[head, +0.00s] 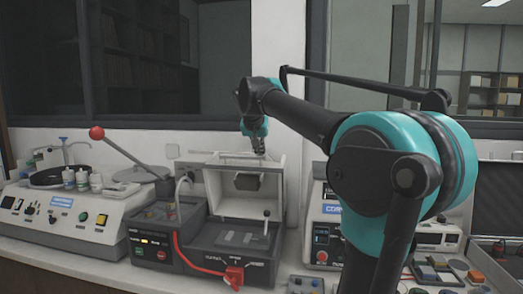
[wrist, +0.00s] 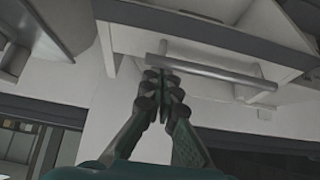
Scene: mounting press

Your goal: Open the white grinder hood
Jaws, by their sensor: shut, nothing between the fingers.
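The white grinder hood (head: 280,190) stands raised on its dark machine base (head: 205,252) in the head view, its hollow side facing front. A dark block (head: 248,182) shows inside it. In the wrist view the hood's grey bar handle (wrist: 225,71) crosses in front of the white panel (wrist: 200,47). My gripper (head: 259,151) is at the hood's top edge; in the wrist view its fingers (wrist: 163,76) are shut and empty near the handle's left end. I cannot tell whether they touch the bar.
Left of the hood are a unit with a red-knobbed lever (head: 97,133) and a white polishing machine (head: 70,222) with bottles. A red clamp-like part (head: 234,276) is at the front. A white panelled device (head: 325,235) stands close on the right. A wall and windows are behind.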

